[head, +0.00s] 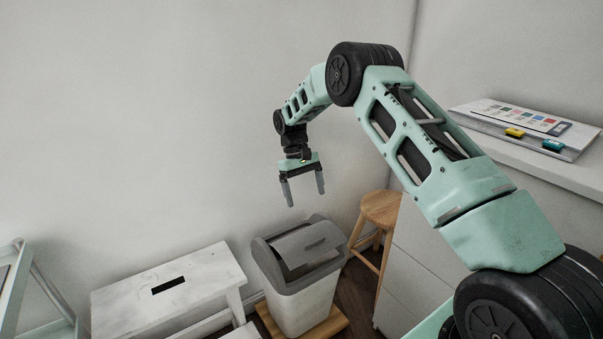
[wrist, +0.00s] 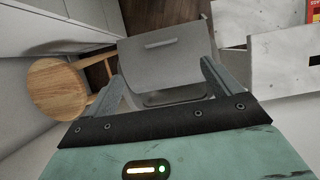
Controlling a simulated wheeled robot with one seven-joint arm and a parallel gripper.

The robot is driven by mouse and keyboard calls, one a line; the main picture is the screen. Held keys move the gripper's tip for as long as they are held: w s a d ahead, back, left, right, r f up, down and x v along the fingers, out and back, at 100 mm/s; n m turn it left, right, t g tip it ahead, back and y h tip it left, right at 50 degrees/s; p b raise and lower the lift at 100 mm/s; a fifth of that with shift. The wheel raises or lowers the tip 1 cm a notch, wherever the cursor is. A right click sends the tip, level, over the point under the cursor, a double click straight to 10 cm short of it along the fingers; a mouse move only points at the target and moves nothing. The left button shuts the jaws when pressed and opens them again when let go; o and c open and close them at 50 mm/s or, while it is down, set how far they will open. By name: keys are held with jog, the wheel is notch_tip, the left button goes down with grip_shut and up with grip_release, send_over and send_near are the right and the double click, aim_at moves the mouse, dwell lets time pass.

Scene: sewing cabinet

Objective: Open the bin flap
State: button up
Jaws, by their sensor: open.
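The bin (head: 300,305) has a white body and a grey lid frame, and stands on a small wooden board. Its grey flap (head: 307,245) lies tilted in the lid, with a dark gap along one edge.
A wooden stool (head: 380,210) stands close right of the bin, beside a white cabinet (head: 420,250). A white step stool (head: 170,290) stands to the left. The wall is behind. The air around my gripper is clear.

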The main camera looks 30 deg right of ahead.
jog(key=v, duration=0.5)
jog(key=shift+r, duration=0.1)
